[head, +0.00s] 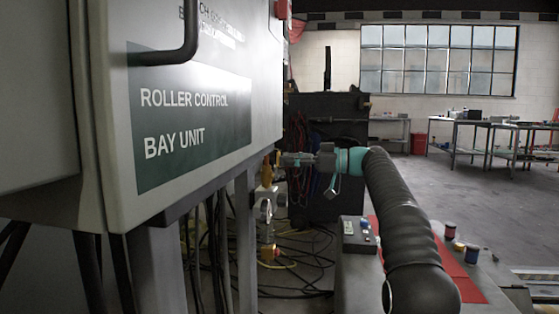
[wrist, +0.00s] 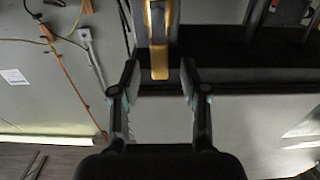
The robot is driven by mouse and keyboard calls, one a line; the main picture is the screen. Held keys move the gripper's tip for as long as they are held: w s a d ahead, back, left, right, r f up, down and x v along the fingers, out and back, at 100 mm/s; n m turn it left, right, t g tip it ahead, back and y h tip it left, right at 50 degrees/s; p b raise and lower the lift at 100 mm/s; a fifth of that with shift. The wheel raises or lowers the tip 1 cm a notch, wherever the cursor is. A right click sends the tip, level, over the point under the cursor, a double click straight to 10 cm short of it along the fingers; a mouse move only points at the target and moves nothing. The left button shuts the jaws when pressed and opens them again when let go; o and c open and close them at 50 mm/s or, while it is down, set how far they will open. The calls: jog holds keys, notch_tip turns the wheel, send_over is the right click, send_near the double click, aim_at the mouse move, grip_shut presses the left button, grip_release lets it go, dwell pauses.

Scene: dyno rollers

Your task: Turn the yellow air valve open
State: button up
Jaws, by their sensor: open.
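The yellow air valve (head: 266,172) is at the lower right edge of the grey cabinet, small and partly hidden behind my gripper (head: 284,160) in the head view. In the wrist view a yellow lever (wrist: 160,62) stands in the middle, its end between the two fingertips of my gripper (wrist: 159,72). The fingers are spread, with a visible gap on each side of the lever. The lever's upper part runs out at the top of the wrist view. Whether its end lies fully between the fingers in depth I cannot tell.
The grey roller control cabinet (head: 205,110) fills the left, with its legs below. Cables (head: 300,250) lie on the floor. A grey bench top (head: 358,275) with a switch box (head: 358,236), red mat (head: 462,275) and small jars stands under my arm. Open floor lies to the right.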

jog(key=s+d, duration=0.1)
jog(key=d, duration=0.7)
jog(key=shift+d, duration=0.3)
